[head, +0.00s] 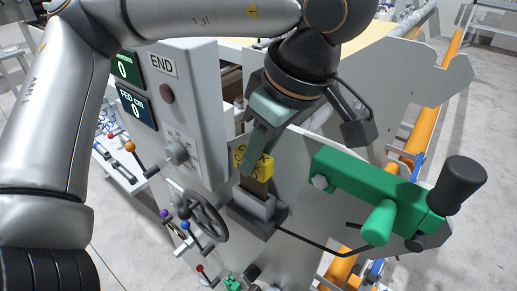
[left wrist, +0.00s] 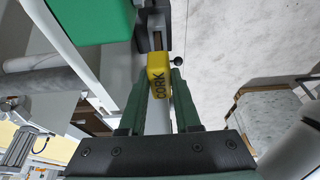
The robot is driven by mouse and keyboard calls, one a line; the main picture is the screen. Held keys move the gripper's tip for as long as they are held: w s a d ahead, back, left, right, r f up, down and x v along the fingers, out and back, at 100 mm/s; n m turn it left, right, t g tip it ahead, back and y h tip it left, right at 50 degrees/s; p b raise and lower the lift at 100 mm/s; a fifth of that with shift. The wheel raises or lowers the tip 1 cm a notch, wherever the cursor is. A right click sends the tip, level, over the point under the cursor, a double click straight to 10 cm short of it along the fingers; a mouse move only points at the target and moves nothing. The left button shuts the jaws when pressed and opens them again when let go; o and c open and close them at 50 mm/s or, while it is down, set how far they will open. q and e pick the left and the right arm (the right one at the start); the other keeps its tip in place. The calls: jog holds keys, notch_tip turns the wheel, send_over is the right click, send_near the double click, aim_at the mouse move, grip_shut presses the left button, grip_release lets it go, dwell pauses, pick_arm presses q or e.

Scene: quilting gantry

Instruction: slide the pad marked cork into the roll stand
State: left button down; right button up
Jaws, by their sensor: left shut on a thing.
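The pad marked cork has a yellow block (head: 240,160) lettered CORK, which also shows in the left wrist view (left wrist: 158,82). A brown strip (head: 253,187) extends below the yellow block. My left gripper (head: 252,165) is shut on the yellow block, with a finger on each side in the left wrist view. The strip's lower end meets a grey holder (head: 256,207) on the roll stand's grey side plate (head: 312,222). How deep the strip sits in the holder is hidden. My right gripper is in neither view.
A green arm (head: 365,187) with a black knob (head: 463,183) juts out right of the holder. Left are a handwheel (head: 203,218), small coloured-knob levers and a control box (head: 190,115) marked END. Orange rails (head: 443,75) run behind at right.

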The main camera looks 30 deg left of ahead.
pick_arm(q)
jog(key=shift+f+b, duration=1.15)
jog(key=shift+f, duration=0.5)
jog(key=c, duration=0.5)
grip_release()
jog(key=shift+c, duration=0.2)
jog(key=p+v, duration=0.3)
jog(key=v, duration=0.9)
jog(key=shift+r+p, duration=0.25)
jog(key=shift+p, duration=0.05)
jog(key=shift+d, duration=0.1)
